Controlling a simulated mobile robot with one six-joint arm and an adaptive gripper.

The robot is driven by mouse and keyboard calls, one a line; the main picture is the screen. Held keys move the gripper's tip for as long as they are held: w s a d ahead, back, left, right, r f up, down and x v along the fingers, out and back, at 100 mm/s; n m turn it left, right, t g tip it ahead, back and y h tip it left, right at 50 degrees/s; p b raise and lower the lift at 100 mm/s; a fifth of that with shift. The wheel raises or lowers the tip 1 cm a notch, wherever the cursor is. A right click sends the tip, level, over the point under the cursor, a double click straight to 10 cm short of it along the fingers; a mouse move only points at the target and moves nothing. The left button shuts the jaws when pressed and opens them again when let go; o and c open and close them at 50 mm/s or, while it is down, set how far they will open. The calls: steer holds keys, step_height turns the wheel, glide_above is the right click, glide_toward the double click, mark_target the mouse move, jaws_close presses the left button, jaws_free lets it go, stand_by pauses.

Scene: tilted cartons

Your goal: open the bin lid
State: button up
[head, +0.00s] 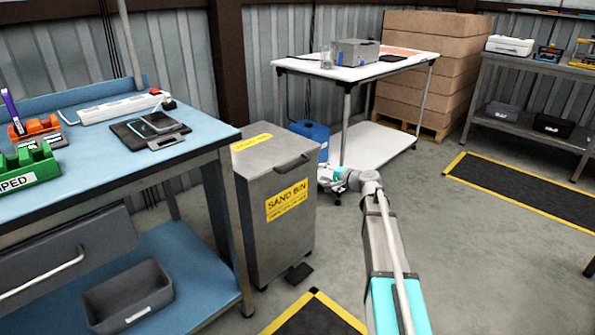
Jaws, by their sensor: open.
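The sand bin (285,215) is a grey metal box with a yellow "SAND BIN" label on its front. Its lid (266,152) is shut, with a yellow label on top and a dark handle (292,162) at the front edge. A dark pedal-like piece (299,273) sits on the floor at the bin's foot. My arm reaches in from the lower right. My gripper (331,186) is just right of the bin, apart from the handle as far as I can see. It is small here, open, and its fingers are hard to make out.
A blue workbench (130,180) stands close on the bin's left. A blue container (312,135) is behind the bin, beside a white table (375,67). Stacked cartons (425,60) stand at the back. The floor (450,235) right of my arm is clear, with a black mat (520,192).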

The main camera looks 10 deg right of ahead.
mark_target(299, 165)
steer(key=shift+w+a, duration=0.1)
stand_by(0.3)
steer(key=b+x, duration=0.2)
steer(key=x, duration=1.1)
steer(key=shift+w+a+b, duration=0.15)
steer(key=shift+w+b, duration=0.05)
steer(key=shift+b, duration=0.15)
jaws_close()
